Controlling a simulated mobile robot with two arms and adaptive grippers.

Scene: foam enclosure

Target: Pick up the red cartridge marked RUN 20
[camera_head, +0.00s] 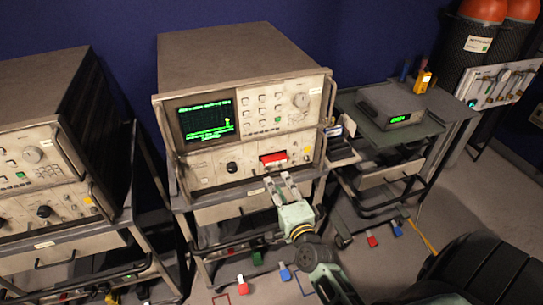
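A red cartridge (273,158) sits in the front panel of the middle instrument (208,174), at the lower right of its face. Its label is too small to read. My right gripper (279,178) is just below and in front of the cartridge, with its arm coming up from the lower right. Its two fingers are spread apart and point up toward the panel, with nothing visible between them. It looks apart from the cartridge. My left gripper is not in view.
The instrument stands on a cart with a green-lit screen (206,119) above. Another instrument (38,155) is at left. A cart at right carries a grey box (392,110) with a green display. Red and blue blocks (285,272) lie low on or near the floor.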

